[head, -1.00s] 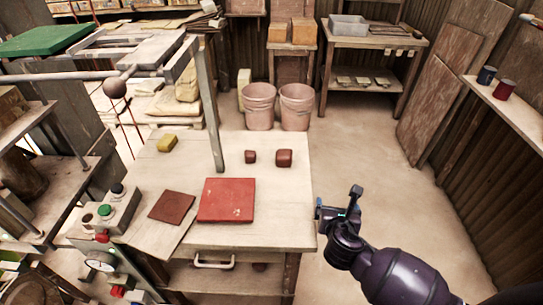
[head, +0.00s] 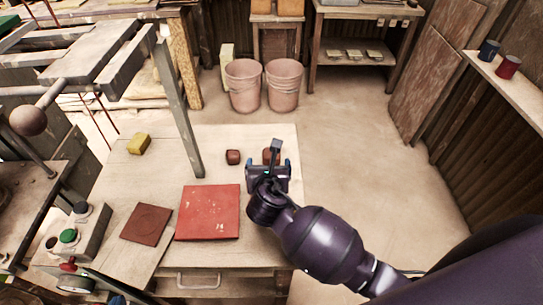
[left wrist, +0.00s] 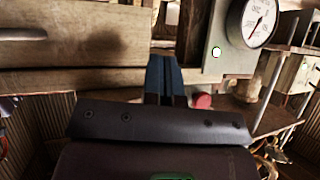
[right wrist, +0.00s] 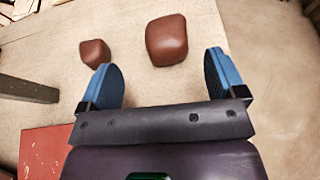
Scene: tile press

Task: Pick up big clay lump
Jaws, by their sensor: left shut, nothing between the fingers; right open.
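The big clay lump (right wrist: 167,40) is a reddish-brown rounded block on the table, seen in the right wrist view just beyond and between my right fingertips. In the head view it (head: 267,155) is partly hidden behind my right gripper (head: 277,165). A smaller clay lump (head: 233,157) lies to its left and also shows in the right wrist view (right wrist: 95,52). My right gripper (right wrist: 163,78) is open and empty, above the table. My left gripper (left wrist: 162,65) is shut and empty in the left wrist view, and out of the head view.
A red square slab (head: 208,212) and a dark red tile (head: 146,223) lie on the table, with a yellow block (head: 139,144) further back. A grey press post (head: 178,110) rises left of the lumps. Two pink buckets (head: 243,85) (head: 282,84) stand behind the table.

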